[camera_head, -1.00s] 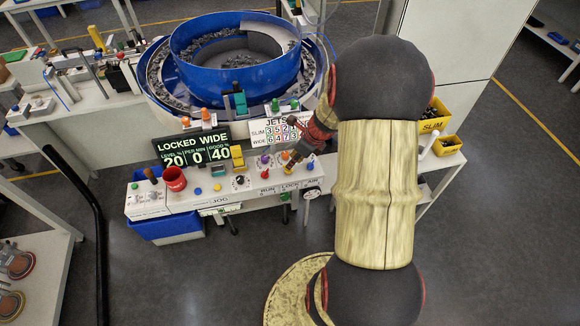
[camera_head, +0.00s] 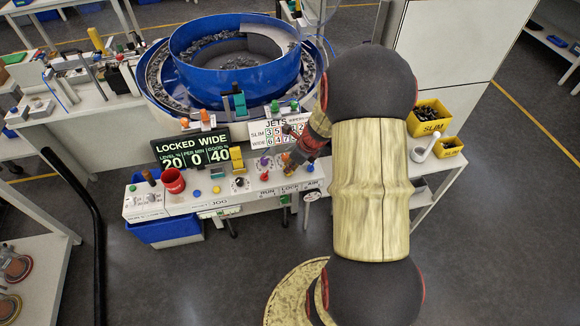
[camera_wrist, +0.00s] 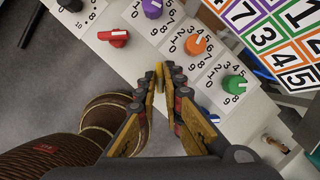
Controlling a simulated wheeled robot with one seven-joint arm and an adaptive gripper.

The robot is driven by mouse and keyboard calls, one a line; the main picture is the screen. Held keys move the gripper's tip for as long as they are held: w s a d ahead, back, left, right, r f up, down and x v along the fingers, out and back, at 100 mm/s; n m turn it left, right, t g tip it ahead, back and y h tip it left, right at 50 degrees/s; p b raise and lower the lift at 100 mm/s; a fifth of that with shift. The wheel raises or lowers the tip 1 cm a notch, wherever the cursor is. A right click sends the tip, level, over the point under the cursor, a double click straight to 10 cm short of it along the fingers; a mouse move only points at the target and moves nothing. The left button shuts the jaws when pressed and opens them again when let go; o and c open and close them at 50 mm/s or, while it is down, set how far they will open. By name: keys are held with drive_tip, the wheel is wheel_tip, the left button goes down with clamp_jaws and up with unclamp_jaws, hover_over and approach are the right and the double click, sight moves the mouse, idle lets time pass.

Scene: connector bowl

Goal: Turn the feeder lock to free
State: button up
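The panel display (camera_head: 195,148) in the head view reads "LOCKED WIDE". The label "LOCK" shows on the front edge of the white control panel (camera_head: 225,198). My gripper (camera_head: 289,168) is low over the panel's right end, above that label, and hides the spot behind it. In the wrist view my gripper (camera_wrist: 164,82) has its fingertips close together with a narrow gap. A small yellow piece (camera_wrist: 159,74), which looks like the lock's lever, stands at the gap. I cannot tell whether the fingers touch it.
A red knob (camera_wrist: 114,37), a purple knob (camera_wrist: 152,8), an orange knob (camera_wrist: 195,44) and a green knob (camera_wrist: 234,84) are close by. The blue bowl (camera_head: 235,70) and jets card (camera_head: 277,133) are behind.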

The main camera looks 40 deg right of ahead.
clamp_jaws()
drive_tip(key=shift+n, duration=0.3)
drive_tip(key=n+y+p, duration=0.1)
drive_tip(key=n, duration=0.1)
drive_tip(key=n+p, duration=0.1)
drive_tip(key=n, duration=0.1)
drive_tip(key=shift+w+d+n+g+y, duration=0.1)
drive_tip(key=shift+d+n+g+y, duration=0.1)
drive_tip(key=shift+n+g+y, duration=0.15)
drive_tip(key=n+g+p, duration=0.1)
drive_tip(key=n, duration=0.1)
drive_tip(key=n+y+p, duration=0.1)
drive_tip(key=n, duration=0.2)
drive_tip(key=shift+w+d+g, duration=0.15)
drive_tip(key=shift+w+g, duration=0.05)
drive_tip(key=shift+g, duration=0.15)
drive_tip(key=n+g+y+p, duration=0.1)
drive_tip(key=n, duration=0.3)
drive_tip(key=shift+w+p, duration=0.15)
drive_tip(key=shift+p, duration=0.25)
drive_tip(key=shift+w+n+g+h+p, duration=0.2)
drive_tip(key=shift+n+g+p, duration=0.5)
drive_tip(key=shift+n, duration=1.15)
drive_tip(key=o, duration=0.5)
unclamp_jaws()
